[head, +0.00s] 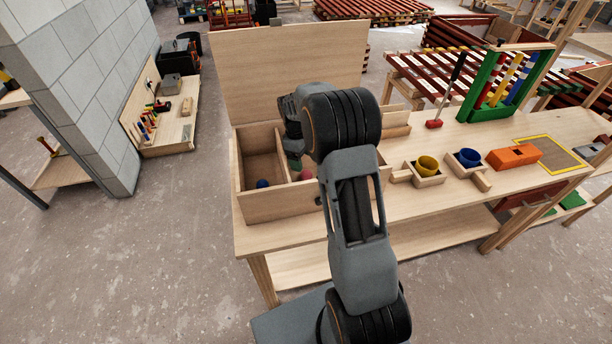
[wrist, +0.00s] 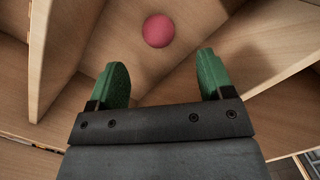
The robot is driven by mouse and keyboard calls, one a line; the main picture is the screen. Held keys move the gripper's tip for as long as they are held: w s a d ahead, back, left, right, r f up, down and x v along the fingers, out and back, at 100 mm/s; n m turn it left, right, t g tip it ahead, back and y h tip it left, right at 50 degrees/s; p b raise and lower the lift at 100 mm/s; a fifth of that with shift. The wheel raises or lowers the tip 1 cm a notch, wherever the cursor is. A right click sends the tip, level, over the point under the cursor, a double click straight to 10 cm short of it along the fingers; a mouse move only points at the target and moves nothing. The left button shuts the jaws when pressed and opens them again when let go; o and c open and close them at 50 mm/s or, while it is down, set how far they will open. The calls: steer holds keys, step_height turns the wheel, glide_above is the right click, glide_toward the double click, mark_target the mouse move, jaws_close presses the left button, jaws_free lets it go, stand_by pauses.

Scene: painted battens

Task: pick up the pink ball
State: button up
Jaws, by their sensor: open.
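The pink ball (wrist: 158,31) lies on the wooden floor of a compartment, ahead of and between my fingertips in the wrist view. In the head view the pink ball (head: 305,175) shows only partly, beside my arm. My gripper (wrist: 163,80) is open, with green fingers apart and nothing between them. In the head view my gripper (head: 294,162) is mostly hidden by my arm, and it reaches down into the wooden box (head: 280,208). The ball and the fingers appear apart.
A blue ball (head: 262,184) lies in the box's left part. Wooden dividers (wrist: 62,50) stand close to my fingers. The raised lid (head: 268,75) stands behind the box.

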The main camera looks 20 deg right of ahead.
mark_target(306, 171)
steer(key=shift+s+d+f+p, duration=0.15)
steer(key=shift+f, duration=1)
steer(key=shift+s+d+f+p, duration=0.1)
steer(key=shift+s+f+p, duration=0.05)
steer(key=shift+f, duration=1.05)
steer(key=shift+s+d+f+p, duration=0.15)
steer(key=shift+f, duration=1)
steer(key=c, duration=1)
